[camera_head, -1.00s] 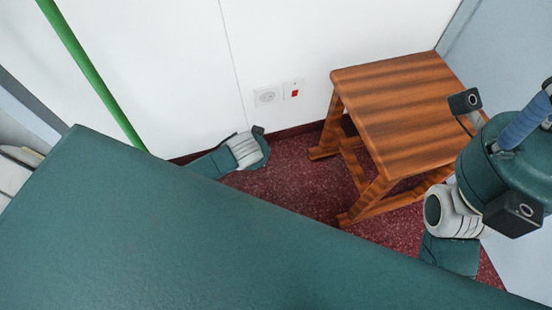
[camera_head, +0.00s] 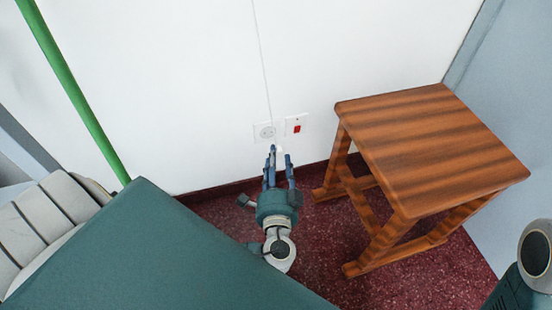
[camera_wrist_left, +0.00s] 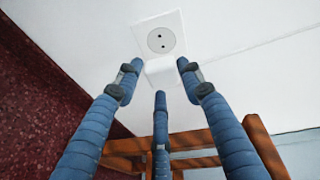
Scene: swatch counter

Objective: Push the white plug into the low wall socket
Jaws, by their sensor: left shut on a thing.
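The white plug (camera_wrist_left: 162,72) shows in the left wrist view between the blue fingertips of my left gripper (camera_wrist_left: 160,78), which is shut on it. The low wall socket (camera_wrist_left: 160,38) is a white square plate with a round recess and two dark holes, just beyond the plug in that view. In the head view the socket (camera_head: 265,131) sits low on the white wall, and my left gripper (camera_head: 279,158) points up at it from just below. A visible stretch of socket face lies above the plug, so the plug looks outside the recess. My right gripper is out of view.
A white plate with a red switch (camera_head: 297,126) is right of the socket. A wooden stool (camera_head: 430,140) stands close on the right. A teal surface (camera_head: 170,255) fills the lower left, and a green pole (camera_head: 75,90) leans at left. Dark red floor (camera_head: 320,240) lies below.

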